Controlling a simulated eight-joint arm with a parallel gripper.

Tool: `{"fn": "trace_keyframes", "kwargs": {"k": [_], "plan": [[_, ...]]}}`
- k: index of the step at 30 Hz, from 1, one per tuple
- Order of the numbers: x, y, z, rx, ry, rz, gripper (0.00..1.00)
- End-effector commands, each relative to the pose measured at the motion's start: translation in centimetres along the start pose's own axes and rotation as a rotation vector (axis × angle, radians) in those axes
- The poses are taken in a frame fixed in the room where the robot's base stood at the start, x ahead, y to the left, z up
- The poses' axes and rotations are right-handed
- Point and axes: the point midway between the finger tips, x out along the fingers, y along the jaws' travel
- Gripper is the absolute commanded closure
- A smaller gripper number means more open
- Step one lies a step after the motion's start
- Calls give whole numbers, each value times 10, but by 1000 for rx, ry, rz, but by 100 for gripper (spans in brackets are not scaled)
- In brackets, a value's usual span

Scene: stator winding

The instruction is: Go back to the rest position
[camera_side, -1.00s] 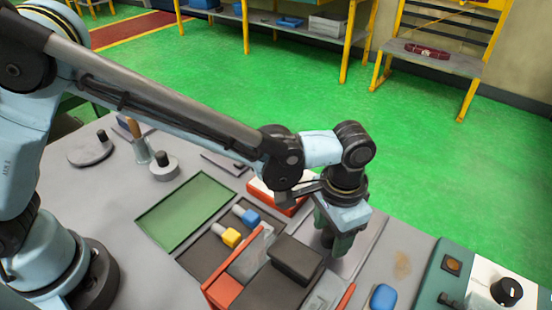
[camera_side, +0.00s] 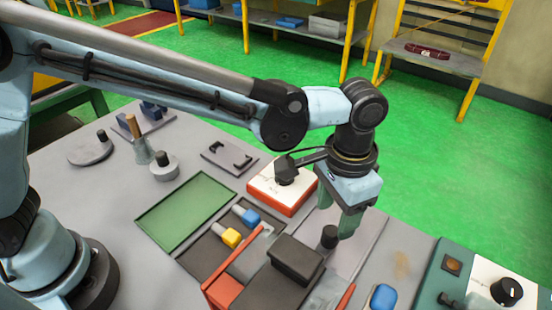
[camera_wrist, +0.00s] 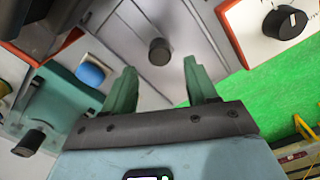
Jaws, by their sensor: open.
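My gripper (camera_side: 346,222) has two green fingers and hangs over the right part of the grey workbench (camera_side: 98,208). In the wrist view the fingers of my gripper (camera_wrist: 160,88) are spread apart with nothing between them. A small black cylindrical knob (camera_side: 329,237) stands just below and beside the fingers in the side view. In the wrist view the black knob (camera_wrist: 159,52) lies beyond the fingertips, apart from them.
A white and red box with a black knob (camera_side: 281,187) stands behind my gripper. A black block (camera_side: 297,259), a green tray (camera_side: 187,210), yellow (camera_side: 231,237) and blue (camera_side: 251,217) pieces and a control box (camera_side: 490,285) surround it. Green floor (camera_side: 440,170) is clear behind the bench.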

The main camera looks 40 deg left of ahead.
Motion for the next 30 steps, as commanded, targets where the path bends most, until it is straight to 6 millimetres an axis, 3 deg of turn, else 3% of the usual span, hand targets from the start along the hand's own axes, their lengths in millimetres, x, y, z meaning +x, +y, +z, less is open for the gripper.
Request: {"fn": "trace_keyframes", "kwargs": {"k": [8, 11, 14, 20, 30], "plan": [[-1, -1, 0, -1, 1, 0, 43], [-6, -10, 2, -15, 15, 3, 43], [-18, -31, 9, -49, 51, 8, 43], [-48, -92, 37, -151, 170, 11, 43], [-72, -175, 110, -324, 379, -34, 43]]}}
